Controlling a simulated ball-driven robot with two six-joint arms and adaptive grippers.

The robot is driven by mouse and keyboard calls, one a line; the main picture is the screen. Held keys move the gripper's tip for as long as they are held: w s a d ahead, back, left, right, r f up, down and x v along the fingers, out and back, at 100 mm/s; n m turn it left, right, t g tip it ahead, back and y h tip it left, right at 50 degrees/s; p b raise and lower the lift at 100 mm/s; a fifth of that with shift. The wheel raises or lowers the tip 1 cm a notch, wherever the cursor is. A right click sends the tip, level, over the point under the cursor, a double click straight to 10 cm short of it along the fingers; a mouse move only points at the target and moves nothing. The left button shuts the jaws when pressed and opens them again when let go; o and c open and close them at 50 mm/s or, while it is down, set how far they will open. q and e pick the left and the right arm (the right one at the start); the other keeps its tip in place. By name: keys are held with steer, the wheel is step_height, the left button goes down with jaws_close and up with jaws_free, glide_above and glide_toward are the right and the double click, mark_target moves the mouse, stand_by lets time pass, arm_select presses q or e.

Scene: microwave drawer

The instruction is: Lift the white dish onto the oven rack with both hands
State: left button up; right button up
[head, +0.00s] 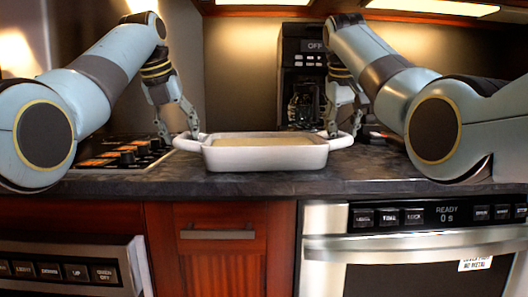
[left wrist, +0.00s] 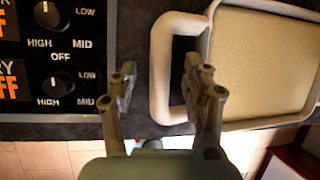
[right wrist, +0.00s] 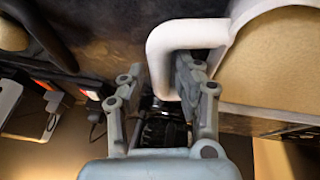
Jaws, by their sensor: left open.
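The white dish (head: 265,156) sits on the dark countertop, with a tan surface inside. A loop handle sticks out at each end. My left gripper (head: 177,136) is at the left handle; in the left wrist view its open fingers (left wrist: 160,85) straddle the handle bar (left wrist: 160,65), one inside the loop. My right gripper (head: 343,134) is at the right handle; in the right wrist view its fingers (right wrist: 160,85) are apart on either side of the handle bar (right wrist: 160,62). Whether any finger touches cannot be told. No oven rack is visible.
An oven-like appliance (head: 420,245) with a closed front and "READY" display is below the counter at right. Another appliance (head: 70,265) is at lower left. A cooktop (head: 120,152) lies left of the dish. A black machine (head: 302,75) stands behind it.

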arm_select(q)
steer(key=shift+x, duration=1.2)
arm_select(e)
steer(key=shift+x, duration=1.2)
arm_select(q)
steer(key=shift+c, duration=0.3)
arm_select(e)
steer(key=shift+c, duration=0.2)
arm_select(q)
steer(key=c, duration=0.7)
arm_select(e)
jaws_close()
arm_select(q)
jaws_close()
